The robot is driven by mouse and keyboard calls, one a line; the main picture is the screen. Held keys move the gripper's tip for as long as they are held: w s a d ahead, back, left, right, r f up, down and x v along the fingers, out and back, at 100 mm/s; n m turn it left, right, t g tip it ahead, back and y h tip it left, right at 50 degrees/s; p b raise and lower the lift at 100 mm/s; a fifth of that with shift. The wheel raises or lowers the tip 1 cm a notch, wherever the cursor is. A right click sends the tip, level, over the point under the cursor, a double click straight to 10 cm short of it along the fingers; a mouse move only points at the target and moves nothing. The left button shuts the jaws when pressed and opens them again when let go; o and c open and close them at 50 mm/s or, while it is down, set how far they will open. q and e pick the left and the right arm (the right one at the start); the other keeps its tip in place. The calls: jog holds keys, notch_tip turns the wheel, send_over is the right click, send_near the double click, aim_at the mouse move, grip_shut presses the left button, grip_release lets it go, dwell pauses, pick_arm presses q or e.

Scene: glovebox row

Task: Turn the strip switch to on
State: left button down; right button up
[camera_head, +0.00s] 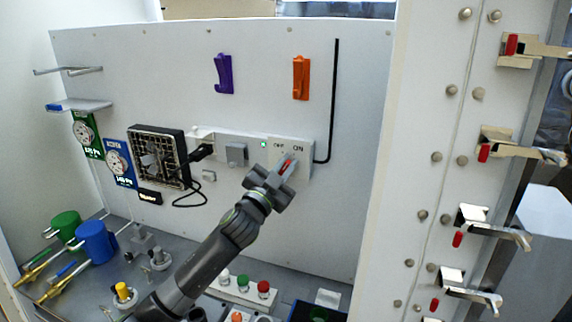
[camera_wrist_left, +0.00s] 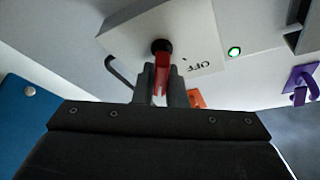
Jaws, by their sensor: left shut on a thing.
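The strip switch (camera_head: 303,172) is a pale box on the back wall, marked OFF and ON on its face. Its red lever (camera_head: 287,166) shows just above my left gripper (camera_head: 272,180). In the left wrist view the red lever (camera_wrist_left: 162,74) comes from a dark round pivot and sits between the two fingers of my left gripper (camera_wrist_left: 163,88), which is shut on it. The OFF mark shows beside the lever there; the ON mark is not seen in that view. I cannot tell which mark the lever points at. My right gripper is not in view.
A green light (camera_head: 263,143) glows on the strip left of the switch. A fan (camera_head: 158,157) and a black plug (camera_head: 201,152) are farther left. Purple (camera_head: 223,75) and orange (camera_head: 301,78) hooks hang above. Coloured buttons (camera_head: 243,281) are below.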

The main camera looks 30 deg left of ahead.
pick_arm(q)
jog(key=c, duration=1.5)
grip_release()
jog(key=shift+s+f, duration=0.15)
jog(key=shift+s, duration=0.05)
jog(key=b+v, duration=0.8)
jog(key=v, duration=0.9)
